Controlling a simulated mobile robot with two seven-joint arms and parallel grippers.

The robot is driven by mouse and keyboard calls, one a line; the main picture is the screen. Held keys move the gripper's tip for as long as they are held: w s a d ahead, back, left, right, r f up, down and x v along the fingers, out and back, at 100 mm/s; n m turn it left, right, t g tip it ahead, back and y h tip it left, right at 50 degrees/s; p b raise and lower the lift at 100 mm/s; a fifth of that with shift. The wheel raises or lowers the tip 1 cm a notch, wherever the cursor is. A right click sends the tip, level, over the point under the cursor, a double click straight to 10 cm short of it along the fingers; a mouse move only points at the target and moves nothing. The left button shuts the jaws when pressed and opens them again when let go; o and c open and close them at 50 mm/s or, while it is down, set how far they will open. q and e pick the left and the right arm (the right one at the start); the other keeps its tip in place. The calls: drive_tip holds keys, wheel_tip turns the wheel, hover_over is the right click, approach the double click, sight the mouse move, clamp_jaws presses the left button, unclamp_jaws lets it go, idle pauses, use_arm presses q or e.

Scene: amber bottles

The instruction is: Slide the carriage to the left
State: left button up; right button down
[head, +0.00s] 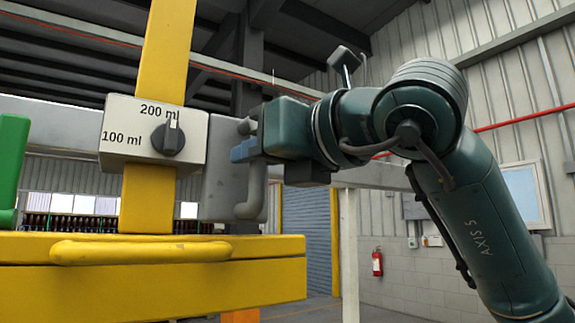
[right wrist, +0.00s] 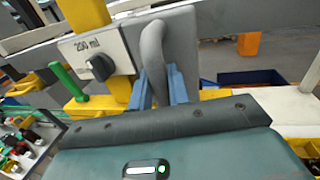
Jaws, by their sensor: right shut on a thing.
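The carriage (head: 218,185) is a grey block on the long pale rail (head: 60,108), just right of the white dial box. Its grey bar handle (head: 258,192) stands upright on the right side; the handle also shows in the right wrist view (right wrist: 152,50). My right gripper (head: 244,150) comes in from the right, its blue fingers shut on the handle; in the right wrist view the fingers (right wrist: 161,88) sit either side of the bar. My left gripper is out of view.
The white dial box (head: 120,145) is marked 100 ml and 200 ml; its dark knob (head: 168,138) points upward. A yellow post (head: 148,205) stands behind it. A green part (head: 12,150) is at far left. A yellow beam with a bar (head: 140,252) lies below. Bottles (head: 70,227) stand behind.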

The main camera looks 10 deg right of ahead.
sight(198, 156)
drive_tip(key=a, duration=0.1)
drive_tip(key=s+a, duration=0.1)
drive_tip(key=a, duration=0.2)
drive_tip(key=shift+s, duration=0.25)
drive_tip(key=shift+s+a+b, duration=0.1)
drive_tip(key=shift+a+b, duration=0.15)
drive_tip(key=shift+b, duration=0.05)
drive_tip(key=c, duration=1.7)
unclamp_jaws()
drive_tip(key=o, duration=0.3)
drive_tip(key=shift+s+a, duration=0.1)
drive_tip(key=shift+a, duration=0.1)
drive_tip(key=shift+d, duration=0.1)
